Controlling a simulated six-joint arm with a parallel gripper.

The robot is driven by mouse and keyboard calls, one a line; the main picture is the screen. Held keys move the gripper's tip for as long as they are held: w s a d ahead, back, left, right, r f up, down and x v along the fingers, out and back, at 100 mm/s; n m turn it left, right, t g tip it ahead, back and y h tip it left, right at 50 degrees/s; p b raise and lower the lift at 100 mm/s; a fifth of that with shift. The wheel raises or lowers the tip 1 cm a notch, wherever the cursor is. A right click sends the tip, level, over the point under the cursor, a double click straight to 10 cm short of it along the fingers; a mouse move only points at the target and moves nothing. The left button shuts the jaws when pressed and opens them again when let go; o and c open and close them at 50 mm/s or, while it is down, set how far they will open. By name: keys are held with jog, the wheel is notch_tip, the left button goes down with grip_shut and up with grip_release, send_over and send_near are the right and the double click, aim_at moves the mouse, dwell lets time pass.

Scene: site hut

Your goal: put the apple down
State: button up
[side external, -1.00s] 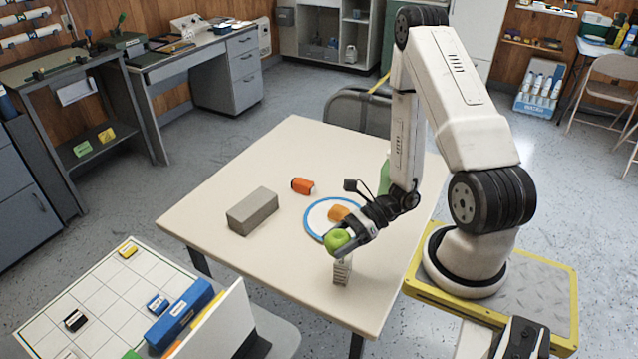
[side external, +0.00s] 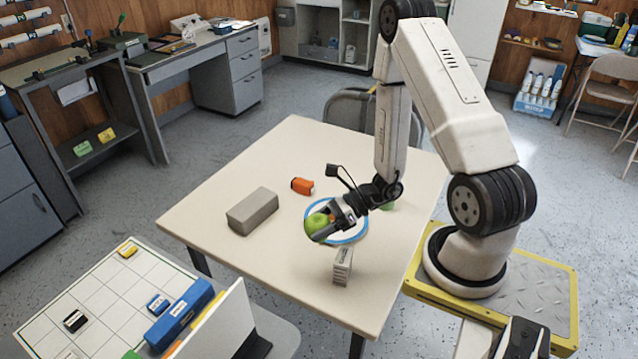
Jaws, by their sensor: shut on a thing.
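A green apple (side external: 316,222) is held in my gripper (side external: 323,230), which is shut on it. The apple and my gripper are over the left part of a white plate with a blue rim (side external: 364,232) on the table. From this angle I cannot tell whether the apple touches the plate.
On the cream table (side external: 285,160) stand a grey block (side external: 252,211) at left, an orange-red item (side external: 302,186) behind the plate and a small whitish box (side external: 342,267) in front. A green object (side external: 387,206) is partly hidden by my arm. The table's back is clear.

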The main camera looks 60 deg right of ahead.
jog(key=w+a+r, duration=0.4)
jog(key=w+r, duration=0.4)
jog(key=w, duration=0.5)
jog(key=s+d+f+n+g+h, duration=0.3)
jog(key=s+d+f+n+g, duration=0.3)
jog(key=d+n+g, duration=0.4)
jog(key=s+d+f+n+g+h, duration=0.3)
jog(key=s+d+f+n+g, duration=0.2)
jog(key=d+f+n+g, duration=0.5)
jog(key=w+d+r+n+t+h, duration=0.1)
jog(key=d+r+n+t+h, duration=0.1)
jog(key=d+n+h, duration=0.6)
jog(key=w+d+r+n+t+h, duration=0.1)
jog(key=d+n+h, duration=0.7)
jog(key=d, duration=1.2)
jog(key=shift+w+d+r+n+t, duration=0.15)
jog(key=shift+d+r+n+t, duration=0.25)
jog(key=shift+n+t, duration=0.45)
jog(key=shift+f, duration=0.1)
